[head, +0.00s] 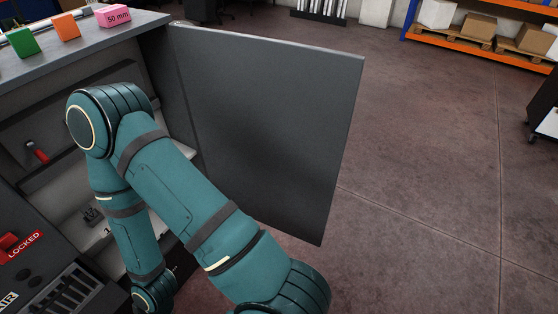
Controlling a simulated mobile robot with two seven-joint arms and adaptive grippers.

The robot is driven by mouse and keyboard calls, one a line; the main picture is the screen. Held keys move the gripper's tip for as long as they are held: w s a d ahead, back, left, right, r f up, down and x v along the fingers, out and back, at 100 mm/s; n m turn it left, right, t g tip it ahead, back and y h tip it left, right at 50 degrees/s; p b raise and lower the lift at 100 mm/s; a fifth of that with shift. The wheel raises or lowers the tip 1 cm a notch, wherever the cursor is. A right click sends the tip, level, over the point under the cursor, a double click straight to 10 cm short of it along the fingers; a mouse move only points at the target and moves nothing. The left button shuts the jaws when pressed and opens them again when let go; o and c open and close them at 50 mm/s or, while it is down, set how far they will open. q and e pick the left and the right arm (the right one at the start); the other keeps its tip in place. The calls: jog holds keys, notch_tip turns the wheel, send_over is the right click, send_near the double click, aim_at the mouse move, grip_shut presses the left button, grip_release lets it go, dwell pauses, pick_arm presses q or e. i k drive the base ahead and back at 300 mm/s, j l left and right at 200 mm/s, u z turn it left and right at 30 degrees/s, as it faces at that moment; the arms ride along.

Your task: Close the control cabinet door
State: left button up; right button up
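The control cabinet door (275,125) is a flat dark grey panel. It stands wide open, swung out to the right from the cabinet's right side. The cabinet (100,58) is on the left, with a grey top and a light interior partly hidden behind my teal arm. This arm enters from the bottom right, bends at the upper left and runs down to the bottom edge, in front of the opening and the door's lower left part. Neither of my grippers shows.
Green (22,42), orange (65,27) and pink (113,16) blocks sit on the cabinet top. A red-handled tool (37,152) is inside. A panel with a red LOCKED tag (24,245) is at lower left. Brown floor (430,180) right of the door is clear; an orange rack (480,45) stands behind.

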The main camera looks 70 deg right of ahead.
aim_at(272, 117)
jog(key=k+l, duration=0.25)
jog(key=k, duration=0.15)
jog(key=k+l, duration=1.1)
jog(key=l, duration=0.55)
jog(key=k+l, duration=0.15)
jog(key=l, duration=1.2)
jog(key=k+u, duration=0.05)
